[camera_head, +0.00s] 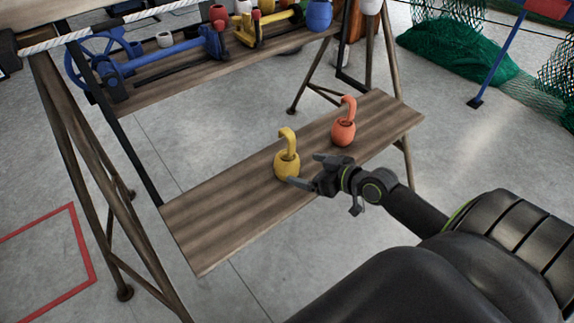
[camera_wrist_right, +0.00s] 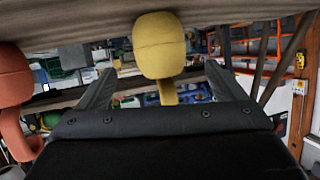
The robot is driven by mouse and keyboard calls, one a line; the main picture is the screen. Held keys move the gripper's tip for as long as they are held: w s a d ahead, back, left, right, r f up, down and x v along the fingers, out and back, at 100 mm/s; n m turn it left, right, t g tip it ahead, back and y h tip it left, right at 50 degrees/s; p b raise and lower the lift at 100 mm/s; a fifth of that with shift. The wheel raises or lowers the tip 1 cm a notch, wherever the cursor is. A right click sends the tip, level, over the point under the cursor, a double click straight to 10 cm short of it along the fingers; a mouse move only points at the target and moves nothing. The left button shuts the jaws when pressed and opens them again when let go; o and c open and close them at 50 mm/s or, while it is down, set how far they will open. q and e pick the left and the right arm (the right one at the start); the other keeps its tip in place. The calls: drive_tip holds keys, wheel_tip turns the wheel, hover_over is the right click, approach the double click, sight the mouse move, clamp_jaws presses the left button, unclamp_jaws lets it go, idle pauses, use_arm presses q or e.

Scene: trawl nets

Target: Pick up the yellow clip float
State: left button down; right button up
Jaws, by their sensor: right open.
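The yellow clip float (camera_head: 286,165) stands upright on the lower wooden shelf (camera_head: 235,215), its curved hook pointing up. In the right wrist view the yellow clip float (camera_wrist_right: 158,45) appears inverted, between the two finger lines and just beyond the tips. My right gripper (camera_head: 304,170) is open and empty, right beside the float on its right side. Its spread fingers also show in the right wrist view (camera_wrist_right: 160,72). I cannot tell whether they touch the float. My left gripper is not in view.
An orange clip float (camera_head: 343,131) stands on the same shelf, behind and right of the yellow one; it shows at the left in the wrist view (camera_wrist_right: 12,85). An upper shelf (camera_head: 165,85) holds blue and yellow tools. Green netting (camera_head: 460,55) lies behind. The shelf's left part is bare.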

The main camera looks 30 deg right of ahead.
sight(287, 165)
drive_tip(key=x, duration=0.3)
drive_tip(key=shift+f+b+x, duration=0.15)
drive_tip(key=shift+b+x, duration=0.15)
drive_tip(key=shift+x, duration=1)
drive_tip(key=shift+f+b+x, duration=0.2)
drive_tip(key=shift+b+x, duration=0.1)
drive_tip(key=shift+x, duration=1)
use_arm(q)
drive_tip(key=r, duration=0.2)
drive_tip(key=w+r, duration=0.1)
drive_tip(key=shift+d+r, duration=0.25)
drive_tip(key=shift+d, duration=0.15)
use_arm(e)
drive_tip(key=shift+s, duration=0.2)
drive_tip(key=shift+c, duration=0.4)
drive_tip(key=c, duration=1)
drive_tip(key=shift+r, duration=0.1)
